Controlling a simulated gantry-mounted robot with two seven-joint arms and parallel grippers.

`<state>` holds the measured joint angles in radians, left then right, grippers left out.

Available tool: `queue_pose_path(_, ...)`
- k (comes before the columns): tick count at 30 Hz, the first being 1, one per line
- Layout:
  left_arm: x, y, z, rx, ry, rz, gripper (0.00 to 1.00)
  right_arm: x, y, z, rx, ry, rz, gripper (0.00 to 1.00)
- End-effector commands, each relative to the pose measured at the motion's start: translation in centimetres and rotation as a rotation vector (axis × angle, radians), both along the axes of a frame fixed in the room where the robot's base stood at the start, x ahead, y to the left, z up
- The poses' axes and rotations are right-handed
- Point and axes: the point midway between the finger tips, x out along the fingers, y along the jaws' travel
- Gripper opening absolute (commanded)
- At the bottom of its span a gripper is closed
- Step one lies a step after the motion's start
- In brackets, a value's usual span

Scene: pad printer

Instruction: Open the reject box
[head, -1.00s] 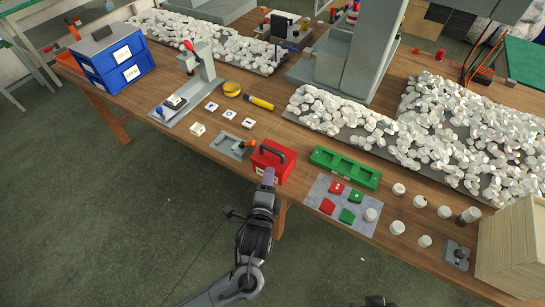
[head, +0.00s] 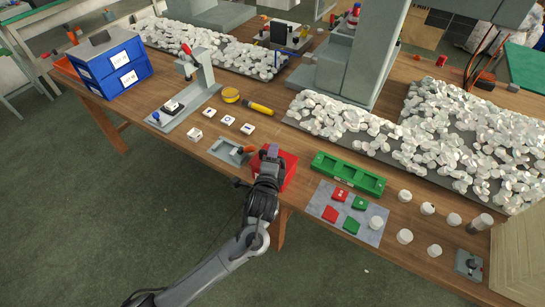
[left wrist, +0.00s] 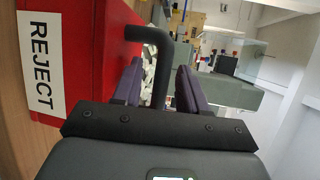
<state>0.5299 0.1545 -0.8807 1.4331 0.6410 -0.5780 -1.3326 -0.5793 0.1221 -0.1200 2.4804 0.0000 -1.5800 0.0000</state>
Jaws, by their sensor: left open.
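The reject box (head: 290,170) is a small red box at the table's front edge, partly hidden behind my left gripper (head: 271,152) in the head view. In the left wrist view the red box (left wrist: 82,50) shows at the left with its white REJECT label (left wrist: 41,65). Its black handle (left wrist: 157,48) reaches between the two purple fingers of my open left gripper (left wrist: 158,88), with gaps visible on both sides. The lid looks closed, though much of it is hidden. My right gripper is not in view.
A green tray (head: 348,175) and a grey mat (head: 370,232) with red and green pieces lie right of the box. A grey fixture (head: 228,152) is close on its left. White caps (head: 404,236) stand farther right. The floor in front is clear.

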Motion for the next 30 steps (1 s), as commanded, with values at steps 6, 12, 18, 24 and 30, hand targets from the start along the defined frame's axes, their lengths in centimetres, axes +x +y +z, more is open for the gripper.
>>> queue_pose_path(6, 0.31, -0.05, -0.02, 0.000, 0.000, -0.001, 0.42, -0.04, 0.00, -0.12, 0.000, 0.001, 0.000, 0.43)
queue_pose_path(12, 0.28, -0.03, -0.02, 0.000, 0.000, -0.001, 0.32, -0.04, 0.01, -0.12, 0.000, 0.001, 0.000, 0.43)
queue_pose_path(18, 0.27, -0.03, -0.03, 0.000, 0.000, 0.000, 0.01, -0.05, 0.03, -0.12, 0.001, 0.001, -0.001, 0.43)
queue_pose_path(24, 0.27, -0.02, -0.04, 0.000, 0.000, 0.000, 0.00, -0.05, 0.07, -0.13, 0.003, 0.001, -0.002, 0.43)
queue_pose_path(30, 0.28, 0.19, 0.15, 0.003, 0.005, 0.003, 0.00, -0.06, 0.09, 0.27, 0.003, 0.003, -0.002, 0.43)
